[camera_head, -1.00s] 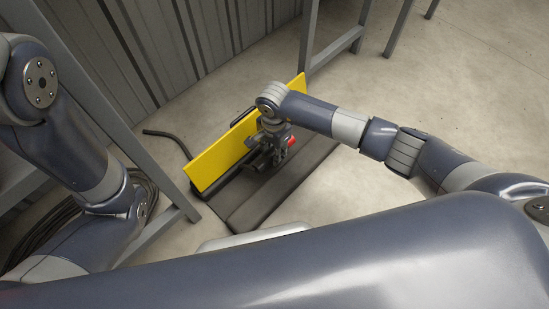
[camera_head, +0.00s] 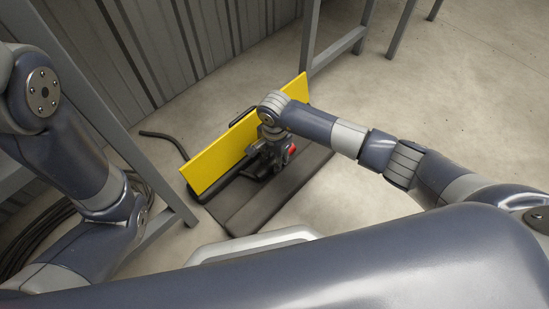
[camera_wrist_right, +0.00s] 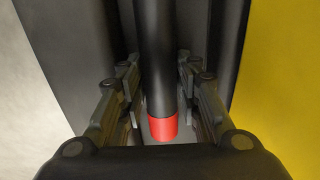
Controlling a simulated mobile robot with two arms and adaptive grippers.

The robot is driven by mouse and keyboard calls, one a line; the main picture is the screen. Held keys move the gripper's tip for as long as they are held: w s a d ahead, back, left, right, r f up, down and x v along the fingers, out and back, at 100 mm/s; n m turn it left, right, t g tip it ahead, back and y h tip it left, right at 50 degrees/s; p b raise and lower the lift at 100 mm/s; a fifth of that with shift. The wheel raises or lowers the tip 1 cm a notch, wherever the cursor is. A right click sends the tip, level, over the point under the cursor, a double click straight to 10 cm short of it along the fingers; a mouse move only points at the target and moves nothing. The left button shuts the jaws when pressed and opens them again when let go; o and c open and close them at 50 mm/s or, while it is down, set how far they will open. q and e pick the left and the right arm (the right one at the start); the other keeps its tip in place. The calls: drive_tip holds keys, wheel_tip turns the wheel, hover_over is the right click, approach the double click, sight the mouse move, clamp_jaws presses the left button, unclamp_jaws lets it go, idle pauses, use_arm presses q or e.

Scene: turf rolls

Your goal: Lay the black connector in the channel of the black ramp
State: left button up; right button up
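The black connector (camera_wrist_right: 158,60) is a dark rod with a red end (camera_wrist_right: 163,128). In the right wrist view it lies between the two fingers of my right gripper (camera_wrist_right: 158,72), whose tips appear to press its sides. In the head view the red end (camera_head: 292,150) shows beside my right gripper (camera_head: 262,160), low over the black ramp (camera_head: 252,205). The rod runs roughly along the ramp's length. A dark groove-like strip (camera_wrist_right: 225,50) runs between the rod and the yellow board; whether the connector touches the ramp cannot be told. My left gripper is out of view.
A yellow board (camera_head: 215,160) stands upright along the ramp's far side. Grey rack posts (camera_head: 310,35) and a coiled cable (camera_head: 40,235) stand near the wall. The concrete floor to the right (camera_head: 450,100) is clear.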

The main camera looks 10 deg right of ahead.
drive_tip(key=shift+s+d, duration=0.1)
drive_tip(key=shift+s, duration=0.05)
wheel_tip(320, 180, up, 12)
drive_tip(key=p, duration=0.7)
drive_tip(key=shift+r+p, duration=0.15)
drive_tip(key=shift+p, duration=0.15)
